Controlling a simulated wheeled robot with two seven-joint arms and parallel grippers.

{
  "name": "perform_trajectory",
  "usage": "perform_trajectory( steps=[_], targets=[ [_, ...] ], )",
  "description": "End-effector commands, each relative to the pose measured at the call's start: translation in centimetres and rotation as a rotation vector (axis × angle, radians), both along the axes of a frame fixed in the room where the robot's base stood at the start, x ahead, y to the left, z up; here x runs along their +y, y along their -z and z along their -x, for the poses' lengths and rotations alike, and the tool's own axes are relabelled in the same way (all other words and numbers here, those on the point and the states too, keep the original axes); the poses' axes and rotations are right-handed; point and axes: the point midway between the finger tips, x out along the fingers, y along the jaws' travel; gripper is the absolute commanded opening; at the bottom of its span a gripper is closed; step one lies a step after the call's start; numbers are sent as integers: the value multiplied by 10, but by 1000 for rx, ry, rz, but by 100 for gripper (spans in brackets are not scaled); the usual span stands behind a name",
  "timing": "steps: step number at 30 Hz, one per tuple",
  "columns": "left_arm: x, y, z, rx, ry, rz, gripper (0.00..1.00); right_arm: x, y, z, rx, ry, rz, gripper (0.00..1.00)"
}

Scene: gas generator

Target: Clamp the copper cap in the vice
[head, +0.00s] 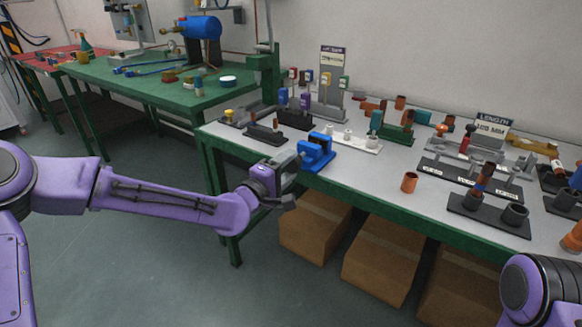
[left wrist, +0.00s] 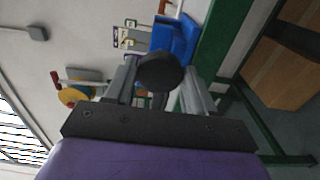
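The blue vice (head: 318,155) sits at the near left edge of the grey worktop; its blue body also shows at the top of the left wrist view (left wrist: 178,38). My left gripper (head: 290,181) is beside its front, with fingers spread. In the left wrist view a dark round knob (left wrist: 160,72) lies between the fingers, in front of the vice; contact with them cannot be told. A copper cup-shaped piece (head: 409,183) stands upright on the worktop near the front edge, right of the vice. It looks like the cap. The vice jaws are too small to read. My right gripper is out of view.
Several racks and fixtures crowd the worktop, including a dark block with cups (head: 490,213) and a white fixture (head: 355,142) behind the vice. Cardboard boxes (head: 385,262) stand underneath. A green bench (head: 170,90) is behind left. The worktop around the copper piece is mostly clear.

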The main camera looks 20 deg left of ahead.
Motion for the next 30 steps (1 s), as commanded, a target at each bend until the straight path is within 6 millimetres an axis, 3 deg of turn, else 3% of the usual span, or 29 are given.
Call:
perform_trajectory(
  steps=[1,3,14,19,30],
  targets=[
    [0,0,0,0,0,0,36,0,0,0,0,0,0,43],
    [0,0,0,0,0,0,22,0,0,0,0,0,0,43],
    [0,0,0,-1,-1,-4,22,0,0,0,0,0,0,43],
    [0,0,0,-80,0,-220,22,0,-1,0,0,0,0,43],
    [1,0,0,-84,-1,-231,22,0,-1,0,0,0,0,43]
  ],
)
